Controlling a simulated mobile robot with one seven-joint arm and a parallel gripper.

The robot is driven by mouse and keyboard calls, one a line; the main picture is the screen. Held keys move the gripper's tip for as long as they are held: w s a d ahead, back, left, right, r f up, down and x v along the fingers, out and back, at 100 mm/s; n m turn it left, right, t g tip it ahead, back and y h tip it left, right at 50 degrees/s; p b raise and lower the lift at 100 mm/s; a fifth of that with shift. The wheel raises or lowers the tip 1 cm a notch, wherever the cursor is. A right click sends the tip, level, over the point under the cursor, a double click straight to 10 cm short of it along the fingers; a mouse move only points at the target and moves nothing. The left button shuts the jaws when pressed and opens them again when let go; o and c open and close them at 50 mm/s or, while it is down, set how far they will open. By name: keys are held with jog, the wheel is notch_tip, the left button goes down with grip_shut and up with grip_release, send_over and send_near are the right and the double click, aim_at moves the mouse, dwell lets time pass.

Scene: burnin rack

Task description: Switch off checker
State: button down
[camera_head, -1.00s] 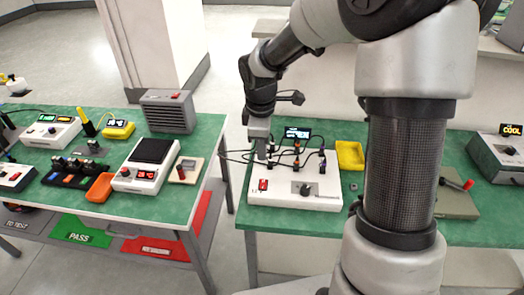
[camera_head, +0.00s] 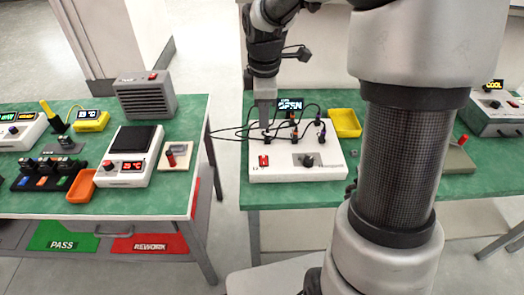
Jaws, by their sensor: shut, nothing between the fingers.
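The device that looks like the checker is a white box (camera_head: 335,172) near the front edge of the right green table. Its small dark display (camera_head: 290,105) at the back reads OPEN and is lit. A red rocker switch (camera_head: 264,161) sits at the left of its front face, with a black knob (camera_head: 308,160) to its right. Several dark leads plug into its top. My gripper (camera_head: 265,124) points down over the back left of the box, behind the red switch. It is shut and empty. Whether its tips touch the box or the leads, I cannot tell.
A yellow tray (camera_head: 346,123) stands right of the box. A grey unit reading COOL (camera_head: 492,112) is at far right. The left table holds a scale-like device (camera_head: 125,163), a grey heater-like box (camera_head: 146,97) and an orange tray (camera_head: 82,187).

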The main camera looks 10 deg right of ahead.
jog(key=b, duration=0.2)
send_over(263, 158)
notch_tip(263, 158, down, 12)
jog(key=shift+s+f, duration=0.15)
jog(key=shift+f, duration=0.8)
jog(key=shift+w+d+f, duration=0.1)
jog(key=shift+w+f, duration=0.15)
jog(key=shift+f, duration=0.05)
jog(key=shift+s, duration=0.2)
